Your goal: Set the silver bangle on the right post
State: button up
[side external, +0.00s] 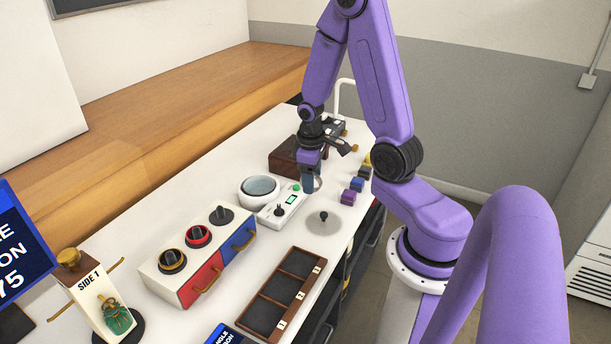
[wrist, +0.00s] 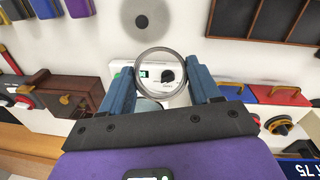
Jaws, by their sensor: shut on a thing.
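The silver bangle (wrist: 160,49) is a thin metal ring between the two blue fingers of my gripper (wrist: 160,80) in the wrist view. My gripper is shut on it. In the side external view my gripper (side external: 309,184) hangs over the far half of the white table, and the bangle (side external: 318,183) shows small beside the fingertips. Three dark uprights stand along the top of a red-and-blue drawer box: the left one (side external: 171,258) has a yellow ring around it, the middle one (side external: 198,233) a red ring, and the right one (side external: 222,212) no coloured ring.
A white device with a dial (side external: 279,210) and a round bowl-like top (side external: 259,187) lie between my gripper and the drawer box (side external: 189,288). A grey disc with a knob (side external: 323,220), a dark compartment tray (side external: 274,307) and small coloured blocks (side external: 348,197) line the near side.

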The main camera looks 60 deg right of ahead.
jog(key=w+a+n+g, duration=0.1)
jog(key=w+a, duration=0.3)
jog(key=w, duration=0.3)
jog(key=w+a+f+n+g+h, duration=0.1)
jog(key=w+a+n, duration=0.1)
jog(key=w+a, duration=0.3)
jog(key=w+a+f+n+g, duration=0.1)
jog(key=w+a+n+g, duration=0.1)
jog(key=w+a, duration=0.3)
jog(key=shift+w+f+h, duration=0.1)
jog(key=shift+w+h, duration=0.3)
jog(key=shift+w, duration=1.9)
jog(key=shift+w+a+f, duration=0.1)
jog(key=shift+a+f, duration=0.1)
jog(key=shift+f, duration=2.7)
jog(key=shift+f, duration=0.4)
jog(key=o, duration=0.9)
jog(key=shift+c, duration=0.2)
